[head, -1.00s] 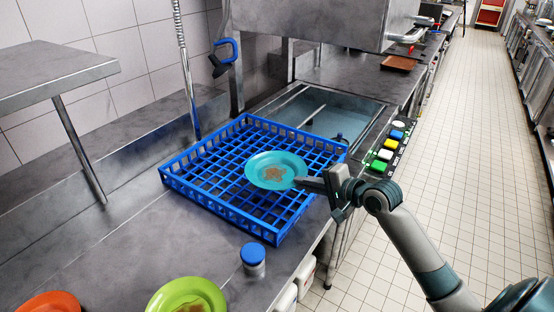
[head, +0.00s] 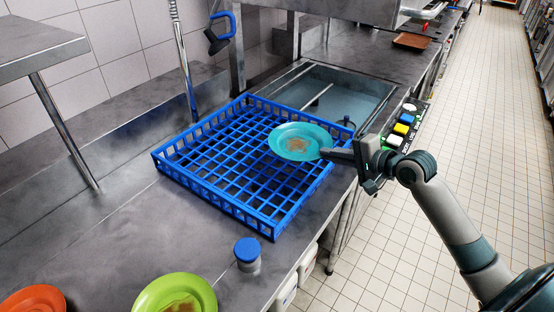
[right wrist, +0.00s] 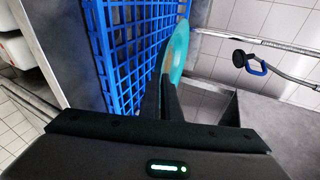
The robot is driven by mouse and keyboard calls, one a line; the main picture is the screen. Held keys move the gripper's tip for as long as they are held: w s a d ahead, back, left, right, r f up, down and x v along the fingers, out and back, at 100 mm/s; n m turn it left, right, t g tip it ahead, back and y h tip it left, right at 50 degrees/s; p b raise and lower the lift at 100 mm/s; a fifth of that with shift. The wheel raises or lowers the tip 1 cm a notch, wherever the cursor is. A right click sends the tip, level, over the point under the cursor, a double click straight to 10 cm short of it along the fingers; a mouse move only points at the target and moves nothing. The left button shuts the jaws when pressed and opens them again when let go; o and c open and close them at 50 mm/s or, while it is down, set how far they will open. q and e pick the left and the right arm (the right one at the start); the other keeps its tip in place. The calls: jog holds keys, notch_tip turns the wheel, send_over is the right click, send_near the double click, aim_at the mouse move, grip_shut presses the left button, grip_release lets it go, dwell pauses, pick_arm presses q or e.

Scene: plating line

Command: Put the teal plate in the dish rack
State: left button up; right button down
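The teal plate (head: 299,141) has a brown smear in its middle and is held roughly level over the right side of the blue dish rack (head: 250,216). My right gripper (head: 326,153) is shut on the plate's right rim. In the right wrist view the plate (right wrist: 178,52) shows edge-on between the fingers, beside the rack's blue grid (right wrist: 120,60). A gap seems to lie between plate and rack, but I cannot tell how high it is. The rack looks empty. My left gripper is not in view.
A green plate (head: 150,297) and an orange plate (head: 35,300) lie at the counter's near left. A blue-capped container (head: 247,254) stands in front of the rack. A sink basin (head: 345,100) lies behind it, and a button panel (head: 403,129) is at the right.

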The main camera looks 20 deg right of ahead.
jog(key=p, duration=0.3)
send_over(295, 175)
notch_tip(295, 175, down, 6)
jog(key=shift+f, duration=0.15)
jog(key=shift+a+f, duration=0.1)
jog(key=shift+f+p, duration=0.6)
jog(key=shift+f, duration=1.4)
jog(key=shift+f, duration=0.1)
jog(key=c, duration=2)
grip_release()
jog(key=shift+s+f, duration=0.1)
jog(key=shift+r, duration=0.2)
